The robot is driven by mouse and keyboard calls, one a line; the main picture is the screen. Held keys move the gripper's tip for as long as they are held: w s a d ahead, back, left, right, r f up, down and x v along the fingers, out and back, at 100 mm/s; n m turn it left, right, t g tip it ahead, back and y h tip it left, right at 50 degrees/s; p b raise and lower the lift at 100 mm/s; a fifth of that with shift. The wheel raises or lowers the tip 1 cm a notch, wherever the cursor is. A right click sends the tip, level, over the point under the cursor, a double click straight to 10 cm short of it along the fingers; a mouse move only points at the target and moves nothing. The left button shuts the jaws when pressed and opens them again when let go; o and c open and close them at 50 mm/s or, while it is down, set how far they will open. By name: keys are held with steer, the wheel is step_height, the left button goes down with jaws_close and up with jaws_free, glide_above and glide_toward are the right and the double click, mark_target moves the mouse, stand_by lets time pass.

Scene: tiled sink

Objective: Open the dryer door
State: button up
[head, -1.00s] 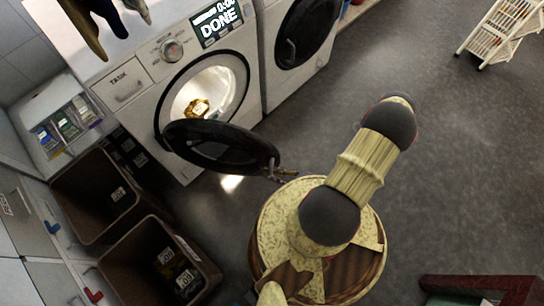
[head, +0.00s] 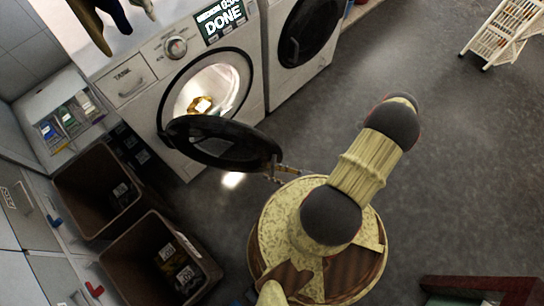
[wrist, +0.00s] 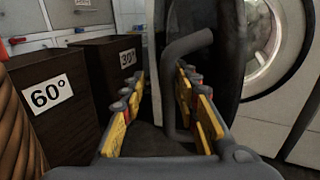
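The white dryer (head: 165,128) with a display reading DONE stands at the upper left of the head view. Its round dark door (head: 222,145) is swung wide open, away from the lit drum opening (head: 205,92), where a golden item shows. My gripper (head: 280,172) is at the door's free edge. In the wrist view, my gripper (wrist: 160,105) is open, with yellow fingers on both sides. The grey curved door handle (wrist: 171,90) is between the fingers, nearer the right one. Contact cannot be told.
Brown bins (head: 165,262), labelled in the wrist view, stand left of the door. A second machine (head: 300,45) with a dark round door is at the right of the dryer. A white rack (head: 502,32) stands far right.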

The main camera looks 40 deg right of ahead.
steer(key=shift+d, duration=0.1)
steer(key=shift+s+d, duration=0.4)
steer(key=shift+s, duration=0.15)
steer(key=v, duration=1)
steer(key=shift+s, duration=0.3)
steer(key=shift+c, duration=0.3)
